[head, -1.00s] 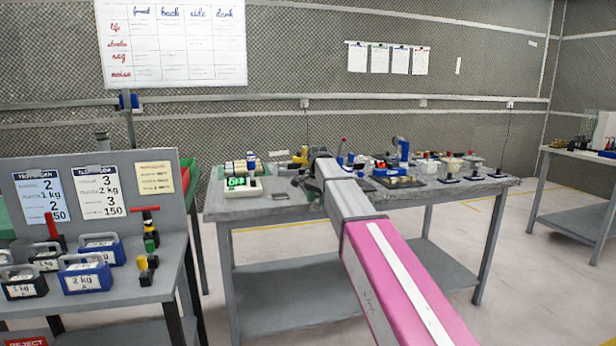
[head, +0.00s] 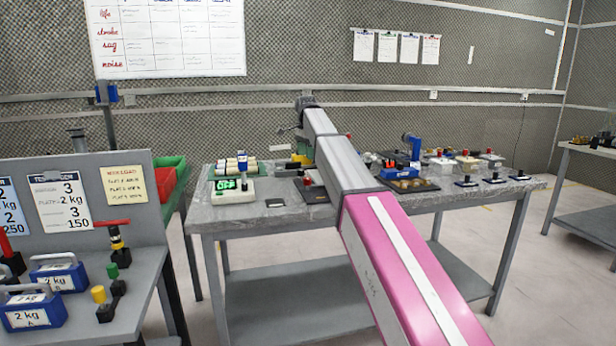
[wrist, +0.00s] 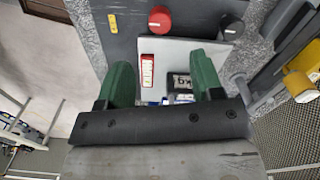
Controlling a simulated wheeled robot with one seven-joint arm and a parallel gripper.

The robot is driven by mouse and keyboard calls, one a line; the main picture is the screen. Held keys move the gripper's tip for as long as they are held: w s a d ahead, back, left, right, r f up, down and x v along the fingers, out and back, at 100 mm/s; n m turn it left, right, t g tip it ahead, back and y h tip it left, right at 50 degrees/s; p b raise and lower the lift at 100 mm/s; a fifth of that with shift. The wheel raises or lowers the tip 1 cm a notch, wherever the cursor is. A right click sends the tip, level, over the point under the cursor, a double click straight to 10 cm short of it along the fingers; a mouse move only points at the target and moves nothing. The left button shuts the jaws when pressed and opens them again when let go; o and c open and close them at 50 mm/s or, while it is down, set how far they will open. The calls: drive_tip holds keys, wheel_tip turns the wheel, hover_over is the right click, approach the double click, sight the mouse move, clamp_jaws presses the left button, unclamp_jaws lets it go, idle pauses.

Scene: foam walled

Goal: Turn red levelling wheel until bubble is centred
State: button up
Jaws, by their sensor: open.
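In the wrist view a red round wheel (wrist: 160,20) sits on a dark grey base, beyond the tips of my gripper (wrist: 161,66). My gripper's two green fingers stand wide apart, with nothing held between them. A white plate (wrist: 185,52) lies between and beyond the fingers, with a red-edged label on it. A black knob (wrist: 232,27) is to the right of the red wheel. A small yellow strip (wrist: 112,23) lies left of the wheel; I cannot tell whether it is the level, and no bubble can be made out. My arm hides much of the worktop in the head view.
The grey workbench (head: 290,213) carries a green-display device (head: 235,187), a blue fixture (head: 402,165) and several small items. A nearer bench at left holds blue weights (head: 36,308). In the wrist view a yellow part (wrist: 299,84) stands to the right.

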sight(306, 179)
wheel_tip(306, 179, down, 11)
drive_tip(key=shift+r, duration=0.2)
idle(0.3)
drive_tip(key=c, duration=0.9)
